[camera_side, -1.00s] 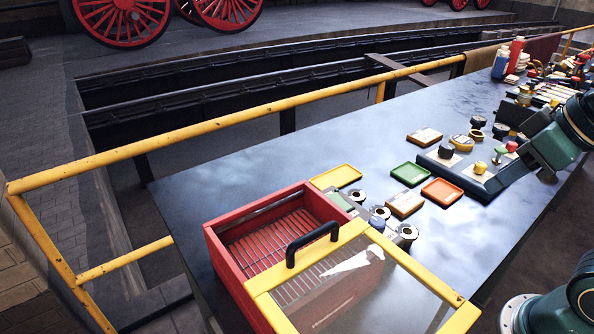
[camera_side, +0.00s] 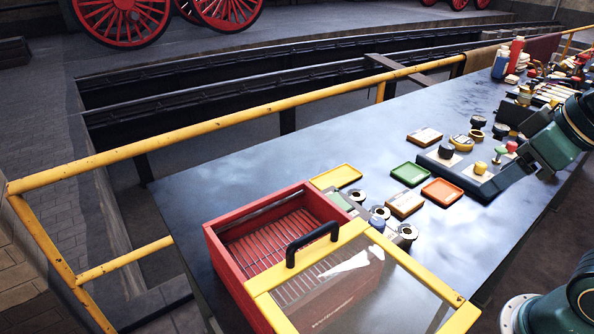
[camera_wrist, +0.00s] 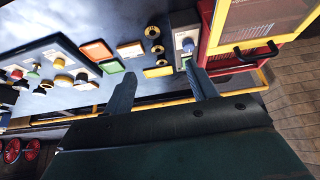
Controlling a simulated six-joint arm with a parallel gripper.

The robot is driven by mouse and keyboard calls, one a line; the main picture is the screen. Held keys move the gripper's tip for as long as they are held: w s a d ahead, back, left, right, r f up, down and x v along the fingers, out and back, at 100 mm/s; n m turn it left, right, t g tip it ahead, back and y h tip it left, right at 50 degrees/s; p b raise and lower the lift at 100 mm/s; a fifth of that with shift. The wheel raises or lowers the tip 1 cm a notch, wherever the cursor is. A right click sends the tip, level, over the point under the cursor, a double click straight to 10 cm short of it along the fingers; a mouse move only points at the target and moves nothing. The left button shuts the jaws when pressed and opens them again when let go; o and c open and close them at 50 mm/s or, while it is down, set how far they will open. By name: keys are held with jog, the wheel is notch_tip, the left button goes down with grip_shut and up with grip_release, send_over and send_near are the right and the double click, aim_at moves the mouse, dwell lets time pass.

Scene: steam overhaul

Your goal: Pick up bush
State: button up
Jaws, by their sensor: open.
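Several small round, ring-like parts stand on the dark blue bench; I cannot tell for sure which is the bush. A brass-coloured ring (camera_side: 461,143) lies flat near the back of the bench. Hollow cylindrical parts (camera_side: 357,196) stand in a row beside the red box; in the wrist view they appear as brass-topped rings (camera_wrist: 152,31). My gripper (camera_wrist: 160,68) is open, with two grey fingers wide apart and nothing between them. It is above the bench, apart from the parts. In the side view my arm's end is at the right edge, over the dark rack.
A red box (camera_side: 215,245) with a slatted floor and a yellow-framed clear lid (camera_side: 455,298) stands in front. Yellow (camera_side: 336,176), green (camera_side: 410,174) and orange (camera_side: 442,191) trays lie mid-bench. A dark rack (camera_side: 470,182) holds small parts. A yellow rail (camera_side: 220,122) runs behind the bench.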

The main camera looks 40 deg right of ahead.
jog(key=w+d+f+n+g, duration=0.2)
jog(key=w+f+n, duration=0.3)
jog(key=w+n, duration=0.2)
jog(key=w+d+f+n+g+y, duration=0.1)
jog(key=w+f+n, duration=0.4)
jog(key=n, duration=0.5)
jog(key=w+d+g, duration=0.1)
jog(key=w+g, duration=0.1)
jog(key=shift+f+n+g, duration=0.3)
jog(key=shift+n, duration=0.1)
send_over(408, 231)
jog(key=shift+d+f, duration=0.15)
jog(key=shift+f, duration=4.1)
jog(key=shift+f, duration=2.6)
